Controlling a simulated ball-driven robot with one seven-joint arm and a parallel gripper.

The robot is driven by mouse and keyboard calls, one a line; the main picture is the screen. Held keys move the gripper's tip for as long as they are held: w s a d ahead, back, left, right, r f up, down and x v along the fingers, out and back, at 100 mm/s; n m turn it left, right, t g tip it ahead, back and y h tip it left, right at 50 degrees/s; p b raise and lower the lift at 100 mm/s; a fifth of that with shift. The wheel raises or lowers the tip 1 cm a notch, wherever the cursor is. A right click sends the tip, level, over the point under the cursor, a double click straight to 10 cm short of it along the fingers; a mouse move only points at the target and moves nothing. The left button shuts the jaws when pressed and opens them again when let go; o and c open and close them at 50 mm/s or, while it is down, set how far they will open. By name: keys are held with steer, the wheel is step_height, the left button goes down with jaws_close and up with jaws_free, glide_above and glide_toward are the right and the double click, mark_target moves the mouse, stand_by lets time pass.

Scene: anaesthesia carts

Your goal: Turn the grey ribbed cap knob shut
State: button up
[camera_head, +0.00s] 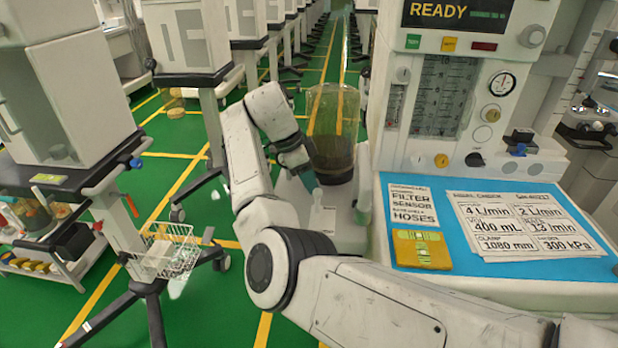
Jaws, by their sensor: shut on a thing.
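My gripper (307,178) is at the end of my white arm, pointing down beside the lower left of a smoky clear canister (333,130) on the left side of the anaesthesia machine. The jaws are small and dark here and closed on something. The grey ribbed cap knob cannot be made out; the spot at the jaws where it would be gripped is covered by the gripper and wrist. How far the cap is turned cannot be told.
The machine's blue worktop (400,255) holds printed cards and a yellow plate (421,250). Several small knobs line the front panel, including a black one (475,159). A white wire basket (165,257) is on a stand at left. Green floor shows between carts.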

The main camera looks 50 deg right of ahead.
steer(key=o, duration=1)
steer(key=shift+o, duration=0.2)
steer(key=v, duration=1)
steer(key=shift+r, duration=0.4)
steer(key=shift+a, duration=0.1)
steer(key=shift+c, duration=0.2)
